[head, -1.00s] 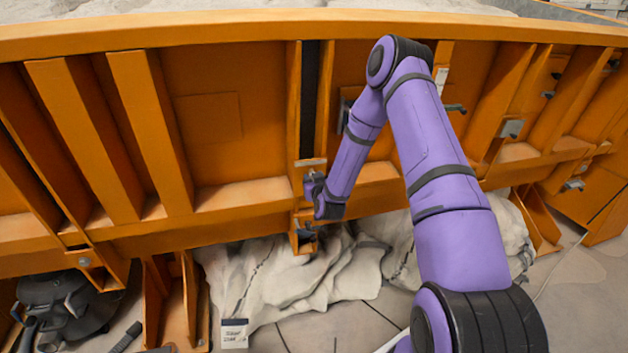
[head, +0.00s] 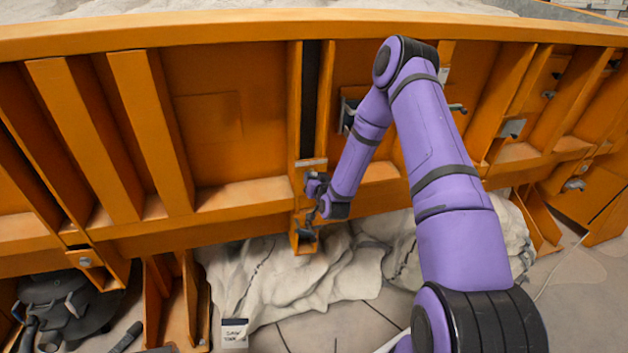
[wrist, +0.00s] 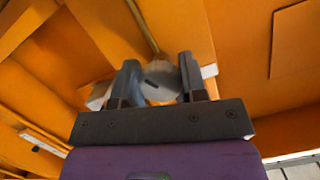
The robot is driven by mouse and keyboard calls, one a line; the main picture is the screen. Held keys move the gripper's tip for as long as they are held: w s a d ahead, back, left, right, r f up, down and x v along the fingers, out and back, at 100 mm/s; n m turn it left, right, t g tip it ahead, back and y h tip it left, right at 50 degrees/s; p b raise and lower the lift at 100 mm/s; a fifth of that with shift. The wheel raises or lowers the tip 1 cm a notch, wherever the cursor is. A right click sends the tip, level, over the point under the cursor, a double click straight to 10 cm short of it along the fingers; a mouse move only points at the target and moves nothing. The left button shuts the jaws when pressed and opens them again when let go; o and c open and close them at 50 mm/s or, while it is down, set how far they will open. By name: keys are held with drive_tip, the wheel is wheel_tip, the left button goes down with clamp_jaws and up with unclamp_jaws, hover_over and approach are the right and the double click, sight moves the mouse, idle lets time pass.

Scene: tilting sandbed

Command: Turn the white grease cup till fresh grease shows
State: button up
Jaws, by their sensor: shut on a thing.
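The white grease cup (wrist: 161,80) shows in the wrist view as a pale, rounded cap with a dark slot-like mark. It sits between the two dark fingers of my gripper (wrist: 158,85), which is shut on it. The fingers cover its sides, and I cannot make out any grease. In the head view my gripper (head: 313,188) is at the lower part of the orange upright beside the dark vertical slot. The cup is hidden there behind my gripper and wrist.
The orange sandbed wall (head: 211,120) has ribs and a ledge around my gripper. A metal bracket (head: 347,115) lies behind my forearm. Below are a crumpled pale sheet (head: 290,280), a small labelled box (head: 235,333) and a dark hat-like item (head: 65,305) at left.

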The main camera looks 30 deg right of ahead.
drive_tip(key=o, duration=0.9)
drive_tip(key=shift+s, duration=0.1)
drive_tip(key=v, duration=1)
drive_tip(key=shift+s, duration=0.35)
